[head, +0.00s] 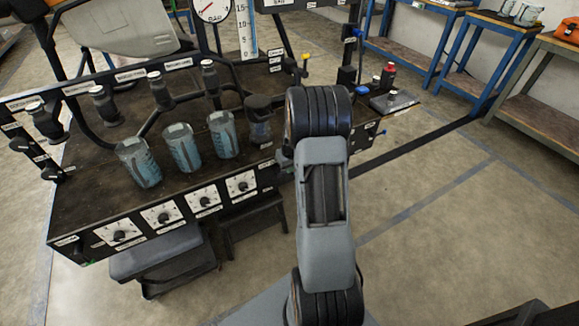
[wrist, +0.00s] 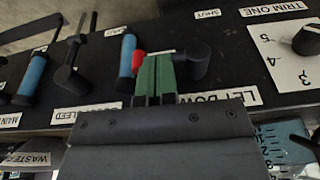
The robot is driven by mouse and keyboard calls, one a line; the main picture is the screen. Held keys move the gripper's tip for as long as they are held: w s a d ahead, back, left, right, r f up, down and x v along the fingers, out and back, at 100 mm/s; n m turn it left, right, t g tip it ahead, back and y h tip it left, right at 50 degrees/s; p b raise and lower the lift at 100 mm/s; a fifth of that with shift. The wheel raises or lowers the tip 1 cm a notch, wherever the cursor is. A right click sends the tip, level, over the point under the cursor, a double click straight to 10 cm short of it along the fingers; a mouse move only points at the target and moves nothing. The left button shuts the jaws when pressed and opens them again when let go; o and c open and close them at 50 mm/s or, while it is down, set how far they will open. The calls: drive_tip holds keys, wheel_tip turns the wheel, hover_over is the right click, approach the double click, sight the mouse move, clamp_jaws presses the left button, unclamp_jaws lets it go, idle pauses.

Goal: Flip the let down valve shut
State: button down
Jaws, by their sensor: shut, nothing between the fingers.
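In the wrist view, my gripper (wrist: 155,68) shows as two green fingers close together, with nothing between them. The let down valve (wrist: 192,62) is a dark round body just right of the fingertips, above a partly covered LET DOWN label (wrist: 218,98). A red end shows just left of the fingers, seemingly the valve's handle; the fingers hide what lies between. The fingertips are at or in front of the handle; I cannot tell if they touch. In the head view my arm hides the gripper and this valve.
A blue-handled valve (wrist: 127,62) stands close left of my fingers, with a black lever (wrist: 70,75) further left. A TRIM ONE dial (wrist: 306,42) is at right. In the head view, several blue cups (head: 183,148) stand on the dark bench (head: 95,195).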

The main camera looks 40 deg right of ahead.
drive_tip(key=shift+d+f+b, duration=0.25)
drive_tip(key=shift+f+b, duration=0.2)
drive_tip(key=shift+f, duration=0.05)
idle(0.6)
drive_tip(key=shift+d+f+b, duration=0.2)
drive_tip(key=shift+f+b, duration=0.3)
drive_tip(key=shift+f, duration=0.2)
drive_tip(key=s+d+r+p, duration=0.3)
drive_tip(key=d+r, duration=0.4)
drive_tip(key=r, duration=0.4)
drive_tip(key=shift+s+d+r+p, duration=0.15)
drive_tip(key=shift+s+d+p, duration=0.15)
drive_tip(key=shift+s, duration=0.15)
